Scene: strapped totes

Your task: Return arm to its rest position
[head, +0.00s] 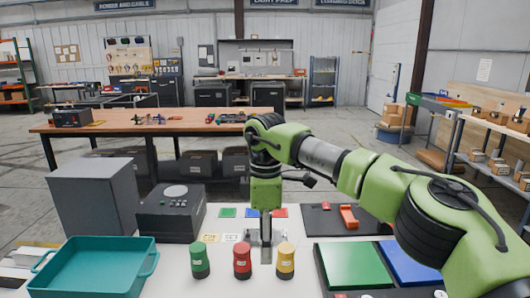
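My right arm, green with dark joints, reaches in from the right side of the head view and bends down near the middle. Its gripper (264,240) points straight down over the white table surface, just behind the red and yellow cylinders. The fingers are small and partly hidden, so I cannot tell whether they are open or shut. No object is clearly seen between them. My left gripper and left arm are not in view.
Green (200,262), red (242,262) and yellow (285,261) cylinders stand in front of the gripper. A teal tote (98,284), a dark control box (172,222) and a grey box (95,200) stand left. Green (352,265) and blue (408,262) panels lie right, near an orange part (348,217).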

